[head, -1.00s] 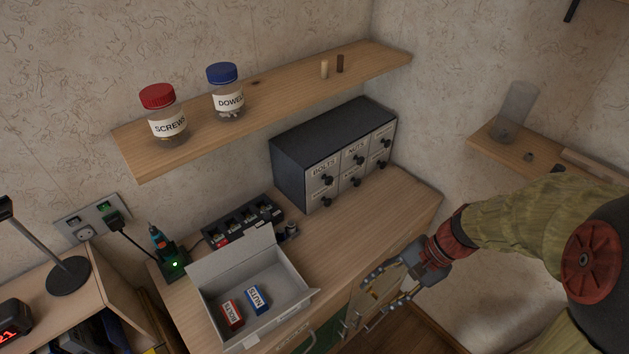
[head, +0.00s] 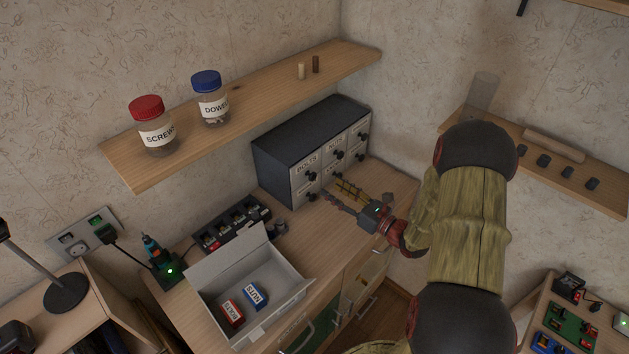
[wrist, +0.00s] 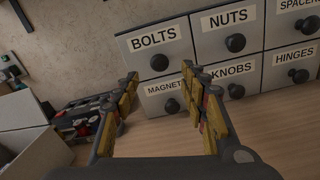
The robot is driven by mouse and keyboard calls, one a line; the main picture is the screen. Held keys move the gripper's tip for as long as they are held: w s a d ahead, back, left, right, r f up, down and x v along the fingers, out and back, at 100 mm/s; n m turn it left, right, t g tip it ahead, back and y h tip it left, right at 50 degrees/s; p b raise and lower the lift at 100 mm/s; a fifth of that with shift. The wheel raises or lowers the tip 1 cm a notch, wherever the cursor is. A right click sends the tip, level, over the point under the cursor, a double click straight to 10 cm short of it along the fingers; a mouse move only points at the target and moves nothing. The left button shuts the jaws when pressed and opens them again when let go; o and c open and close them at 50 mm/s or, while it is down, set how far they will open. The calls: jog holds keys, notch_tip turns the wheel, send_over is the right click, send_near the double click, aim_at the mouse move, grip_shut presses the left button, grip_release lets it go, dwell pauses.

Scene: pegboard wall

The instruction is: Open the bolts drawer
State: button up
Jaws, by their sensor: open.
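The bolts drawer (head: 306,170) is the top left drawer of a dark cabinet with light drawer fronts and round black knobs. It looks shut. In the wrist view its front (wrist: 152,42) carries the label BOLTS, and its black knob (wrist: 159,62) shows between and beyond my fingertips. My gripper (head: 342,192) is open and empty, in front of the cabinet above the worktop. In the wrist view the fingers (wrist: 159,76) stand apart, with the fingertips near the boundary between the bolts drawer and the magnets drawer (wrist: 165,98) below it. No contact with the knob is visible.
The nuts drawer (wrist: 226,32) is to the right of the bolts drawer. A wooden shelf (head: 250,104) with two jars hangs above the cabinet. An open grey box (head: 286,307) holding two small boxes and a black organizer (head: 232,226) stand to the left on the worktop.

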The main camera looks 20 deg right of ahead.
aim_at(314, 177)
jog(key=b+x, duration=0.1)
jog(key=x, duration=0.6)
jog(key=shift+w, duration=0.1)
jog(key=shift+c, duration=0.5)
grip_shut()
dwell(0.3)
